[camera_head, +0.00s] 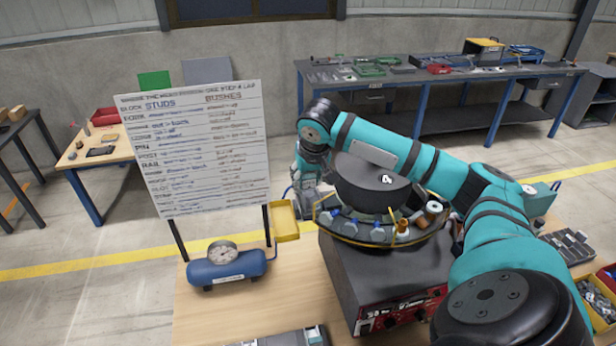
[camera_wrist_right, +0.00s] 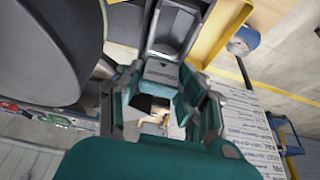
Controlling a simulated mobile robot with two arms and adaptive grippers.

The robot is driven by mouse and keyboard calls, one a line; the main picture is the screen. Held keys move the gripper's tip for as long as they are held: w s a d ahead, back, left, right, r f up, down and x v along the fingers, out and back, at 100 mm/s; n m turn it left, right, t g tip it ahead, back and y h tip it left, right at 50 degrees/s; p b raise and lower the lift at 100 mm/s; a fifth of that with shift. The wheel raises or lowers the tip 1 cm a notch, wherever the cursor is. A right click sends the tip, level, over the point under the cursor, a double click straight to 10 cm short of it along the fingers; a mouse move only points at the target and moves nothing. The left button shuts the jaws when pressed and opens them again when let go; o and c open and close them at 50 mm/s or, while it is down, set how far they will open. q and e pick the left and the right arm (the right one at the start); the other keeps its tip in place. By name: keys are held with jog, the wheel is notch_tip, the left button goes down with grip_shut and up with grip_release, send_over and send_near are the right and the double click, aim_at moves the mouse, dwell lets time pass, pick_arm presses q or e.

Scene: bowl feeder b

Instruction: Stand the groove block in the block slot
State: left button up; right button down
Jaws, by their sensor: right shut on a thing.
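My right gripper (camera_head: 308,188) is behind the bowl feeder's left side in the head view, partly hidden by the feeder and my arm. In the right wrist view its fingers (camera_wrist_right: 165,100) are closed around a small dark piece (camera_wrist_right: 150,104), mostly hidden by the fingers. I take it for the groove block, but its shape and tilt cannot be told. The bowl feeder (camera_head: 372,190) has a dark round top and a rim carrying several grey, orange and copper parts. I cannot make out the block slot. My left gripper is not in view.
A yellow tray (camera_head: 285,222) sits just left of the feeder, close to my right gripper. A written board (camera_head: 195,150) and a blue air tank (camera_head: 227,266) stand farther left. Part bins (camera_head: 572,246) lie at the right.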

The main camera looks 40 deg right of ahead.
jog(key=shift+s+r, duration=0.1)
jog(key=c, duration=0.9)
grip_release()
jog(key=shift+o, duration=0.2)
jog(key=shift+s+r, duration=0.1)
jog(key=shift+r, duration=0.15)
pick_arm(q)
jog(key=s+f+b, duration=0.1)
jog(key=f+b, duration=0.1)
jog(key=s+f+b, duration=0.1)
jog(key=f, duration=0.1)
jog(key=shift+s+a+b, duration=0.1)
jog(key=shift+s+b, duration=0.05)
jog(key=shift+b, duration=0.2)
pick_arm(e)
jog(key=v, duration=1.1)
jog(key=shift+s+r, duration=0.15)
jog(key=shift+r, duration=0.05)
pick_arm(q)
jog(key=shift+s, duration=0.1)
pick_arm(e)
jog(key=shift+f, duration=0.1)
